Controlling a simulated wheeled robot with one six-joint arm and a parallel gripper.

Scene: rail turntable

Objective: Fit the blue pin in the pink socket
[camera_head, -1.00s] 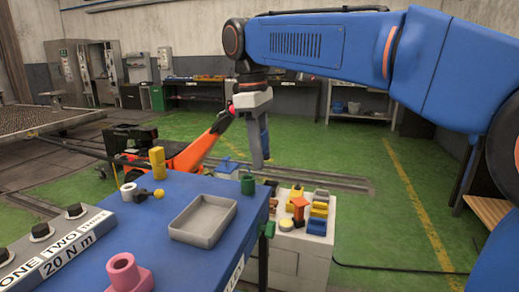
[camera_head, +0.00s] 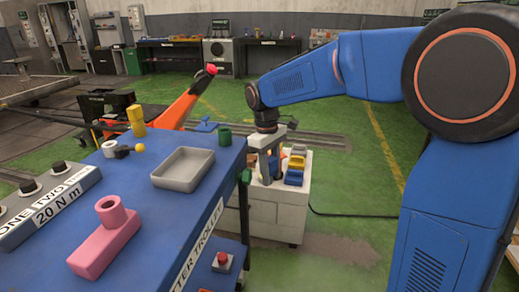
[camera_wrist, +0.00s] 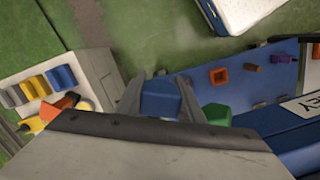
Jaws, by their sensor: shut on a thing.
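The pink socket (camera_head: 90,252) is a block with a round, upright hollow boss, at the near left of the blue trolley top. My gripper (camera_head: 266,176) points down beyond the trolley's right edge, in front of or over the pale block stand. It is shut on the blue pin (camera_wrist: 160,100), which shows between the two fingers in the wrist view as a blue faceted end. In the head view the pin is small and partly hidden by the fingers. The pin is well apart from the socket.
The pale stand (camera_head: 285,205) holds coloured parts. Green floor lies open behind.

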